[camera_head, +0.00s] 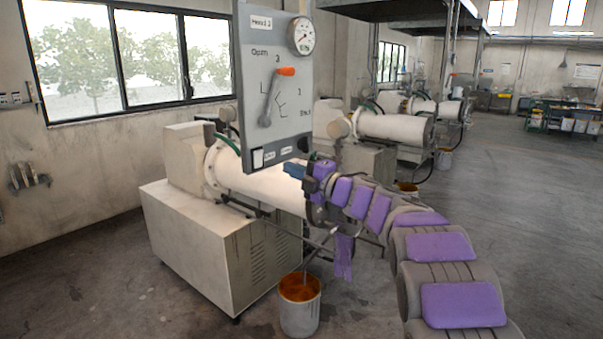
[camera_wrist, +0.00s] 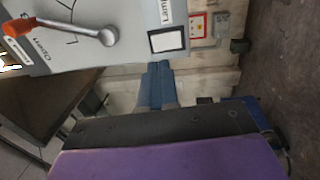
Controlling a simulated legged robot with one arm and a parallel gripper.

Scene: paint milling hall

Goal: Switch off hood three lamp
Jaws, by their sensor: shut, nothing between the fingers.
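A grey panel (camera_head: 277,95) hangs in front of a white milling machine, with a round gauge (camera_head: 302,36) at its top right. A lever (camera_head: 270,100) with an orange knob points up on its face; marks beside it include "Open" and "Shut". A white switch (camera_head: 258,158) with a dark frame sits at the panel's lower left corner. The switch also shows in the wrist view (camera_wrist: 166,40), beside a partly cut-off label. Whether it is on or off I cannot tell. My gripper (camera_head: 288,168) has blue fingers, shut and empty, near the panel's lower edge, right of the switch.
The white machine cylinder (camera_head: 262,185) and its cabinet (camera_head: 215,245) stand behind and below the panel. A bucket with orange contents (camera_head: 300,312) stands on the floor. More machines line the back. Open floor lies to the right.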

